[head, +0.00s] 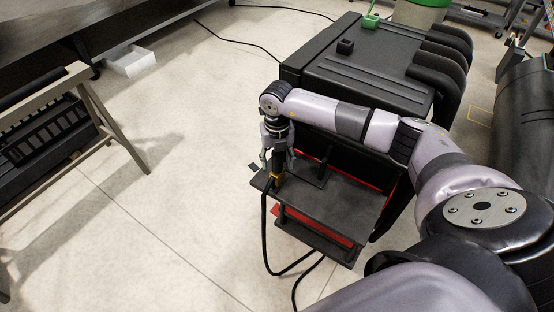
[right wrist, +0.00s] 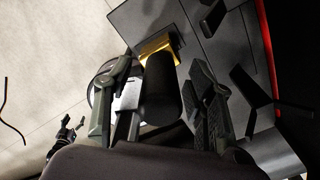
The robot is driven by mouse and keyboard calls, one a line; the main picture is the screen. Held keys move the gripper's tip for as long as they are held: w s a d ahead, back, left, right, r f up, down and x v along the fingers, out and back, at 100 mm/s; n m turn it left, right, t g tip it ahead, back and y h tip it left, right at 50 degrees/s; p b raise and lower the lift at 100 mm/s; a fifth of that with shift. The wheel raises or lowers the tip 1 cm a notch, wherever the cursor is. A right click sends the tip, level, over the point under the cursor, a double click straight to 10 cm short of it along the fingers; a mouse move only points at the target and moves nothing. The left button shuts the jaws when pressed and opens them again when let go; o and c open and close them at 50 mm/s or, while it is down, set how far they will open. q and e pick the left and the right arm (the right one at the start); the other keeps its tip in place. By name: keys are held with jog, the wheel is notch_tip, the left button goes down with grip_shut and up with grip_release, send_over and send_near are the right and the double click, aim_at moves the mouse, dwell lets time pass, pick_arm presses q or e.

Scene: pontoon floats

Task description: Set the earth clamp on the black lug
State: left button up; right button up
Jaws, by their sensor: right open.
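The earth clamp (right wrist: 160,88) shows in the right wrist view as a thick black handle with a brass-yellow part (right wrist: 160,47) at its far end. In the head view its yellow part (head: 277,178) shows at the left end of a dark shelf (head: 345,200). My right gripper (head: 277,160) points down over it, open, with one finger on each side of the handle; it also shows in the right wrist view (right wrist: 160,75). I cannot tell whether the fingers touch it. A black upright piece (head: 322,165) stands on the shelf; I cannot tell whether it is the lug.
A black ribbed case (head: 370,62) behind the shelf carries a small black block (head: 345,46) and a green piece (head: 370,20). A black cable (head: 266,235) hangs from the shelf's left end to the floor.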

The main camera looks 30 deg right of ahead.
jog(key=shift+f, duration=0.1)
notch_tip(320, 180, up, 12)
jog(key=shift+r, duration=0.1)
dwell(0.4)
